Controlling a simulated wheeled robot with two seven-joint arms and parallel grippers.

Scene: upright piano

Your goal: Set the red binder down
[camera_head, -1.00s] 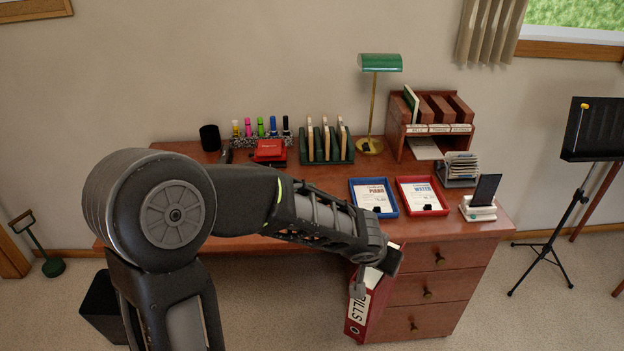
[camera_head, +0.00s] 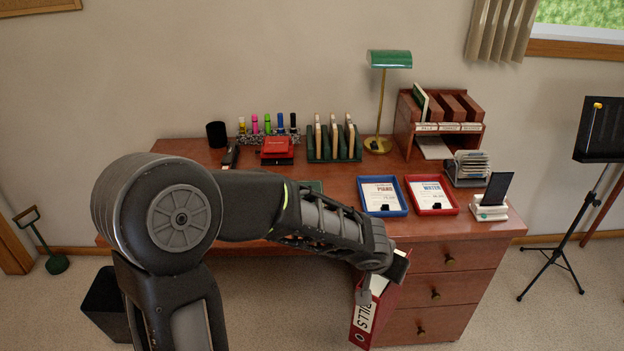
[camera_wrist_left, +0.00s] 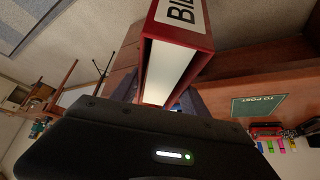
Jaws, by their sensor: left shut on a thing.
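The red binder (camera_head: 366,317) has a white spine label with dark letters reading "BILLS". My left gripper (camera_head: 381,280) is shut on its upper end and holds it tilted in front of the desk's drawers, below the desktop's front edge. In the left wrist view, the binder (camera_wrist_left: 204,60) sticks out past the gripper with its white page edges showing; the fingertips are mostly hidden there. The desk (camera_head: 490,233) is reddish wood with several drawers on the right. My right gripper is not in view.
On the desktop stand a blue tray (camera_head: 381,211), a red tray (camera_head: 430,210), a phone on a stand (camera_head: 490,212), a card rack (camera_head: 467,170), a wooden organizer (camera_head: 403,127), a green lamp (camera_head: 390,59) and a green slotted rack (camera_head: 334,158). A music stand (camera_head: 590,150) is at right.

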